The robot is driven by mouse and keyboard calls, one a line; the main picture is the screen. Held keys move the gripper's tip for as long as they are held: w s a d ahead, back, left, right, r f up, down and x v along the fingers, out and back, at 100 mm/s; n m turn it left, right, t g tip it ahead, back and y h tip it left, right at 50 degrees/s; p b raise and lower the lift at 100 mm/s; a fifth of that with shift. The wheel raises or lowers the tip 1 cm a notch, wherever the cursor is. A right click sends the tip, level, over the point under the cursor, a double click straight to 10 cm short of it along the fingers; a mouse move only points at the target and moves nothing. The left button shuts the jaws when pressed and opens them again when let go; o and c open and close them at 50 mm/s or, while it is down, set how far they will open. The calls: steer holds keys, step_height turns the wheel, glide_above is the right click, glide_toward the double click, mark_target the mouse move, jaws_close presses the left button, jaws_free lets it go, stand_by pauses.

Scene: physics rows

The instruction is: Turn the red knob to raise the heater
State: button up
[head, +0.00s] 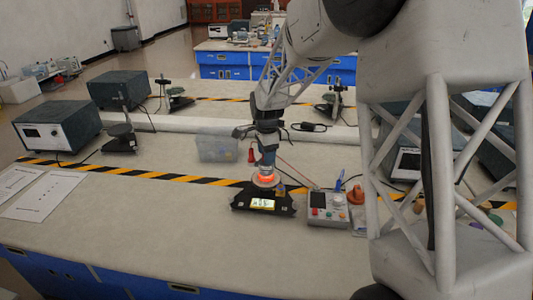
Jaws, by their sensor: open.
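My gripper (266,182) points down at the end of my arm, over a low black device (240,203) with a lit yellowish panel. An orange-red glowing ring shows around the wrist just above it. The fingers are small and blend with the dark device, so I cannot tell whether they touch it. A red item (252,155) shows just left of my wrist. An orange-red piece (356,194) stands beside the grey control box (329,211), right of the gripper. I cannot tell which of these is the red knob. No heater is clearly identifiable.
A clear plastic bin (217,148) stands behind and left of the gripper. A black-and-yellow stripe (160,176) crosses the bench. Boxy instruments (58,127) and papers (42,195) lie left. The front bench (160,230) is clear. My arm hides part of the right side.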

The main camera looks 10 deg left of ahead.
steer(key=c, duration=0.9)
